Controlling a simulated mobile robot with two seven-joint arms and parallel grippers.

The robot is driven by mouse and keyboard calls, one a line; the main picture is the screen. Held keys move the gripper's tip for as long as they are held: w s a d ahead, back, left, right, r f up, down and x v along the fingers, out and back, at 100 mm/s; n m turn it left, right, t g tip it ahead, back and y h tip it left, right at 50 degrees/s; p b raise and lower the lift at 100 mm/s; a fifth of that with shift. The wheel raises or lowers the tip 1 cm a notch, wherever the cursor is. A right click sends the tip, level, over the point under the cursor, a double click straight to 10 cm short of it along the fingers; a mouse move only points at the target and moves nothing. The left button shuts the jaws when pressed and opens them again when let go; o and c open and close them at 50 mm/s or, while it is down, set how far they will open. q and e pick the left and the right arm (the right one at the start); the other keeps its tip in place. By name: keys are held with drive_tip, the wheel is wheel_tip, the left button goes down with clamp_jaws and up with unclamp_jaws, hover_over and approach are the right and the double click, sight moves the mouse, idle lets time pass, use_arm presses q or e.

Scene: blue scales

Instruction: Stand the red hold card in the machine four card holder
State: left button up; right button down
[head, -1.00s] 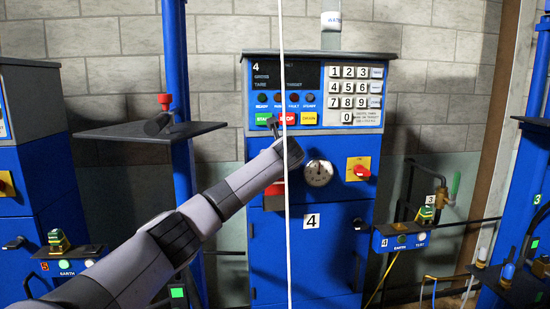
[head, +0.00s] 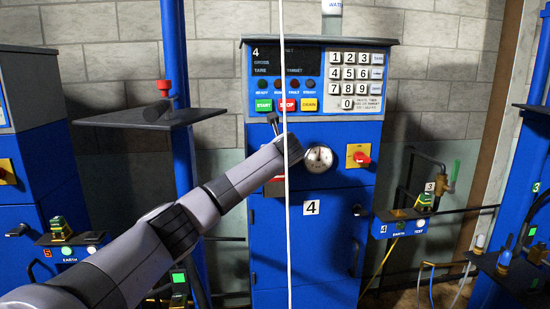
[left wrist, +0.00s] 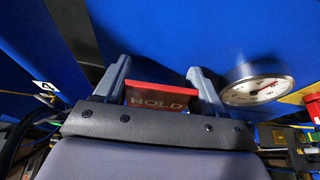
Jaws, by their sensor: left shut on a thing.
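The red hold card (left wrist: 160,97) shows between the two fingers of my left gripper (left wrist: 161,80) in the left wrist view, with "HOLD" facing the camera. The gripper is shut on it. In the head view my left wrist covers most of the gripper in front of machine four (head: 310,230), just left of its round gauge (head: 318,160). A red patch (head: 277,180) shows below my wrist; I cannot tell whether it is the card or part of the machine. The card holder is not clearly visible. My right gripper is out of view.
The gauge (left wrist: 257,88) is close to the right finger in the wrist view. A red knob on a yellow plate (head: 359,157) is further right on the machine. A thin white vertical line (head: 288,230) crosses the head view. A dark shelf (head: 150,117) stands at left.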

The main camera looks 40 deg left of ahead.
use_arm(q)
drive_tip(key=shift+f, duration=0.9)
drive_tip(key=o, duration=1.1)
drive_tip(key=shift+b+v, duration=0.6)
drive_tip(key=shift+v, duration=2.95)
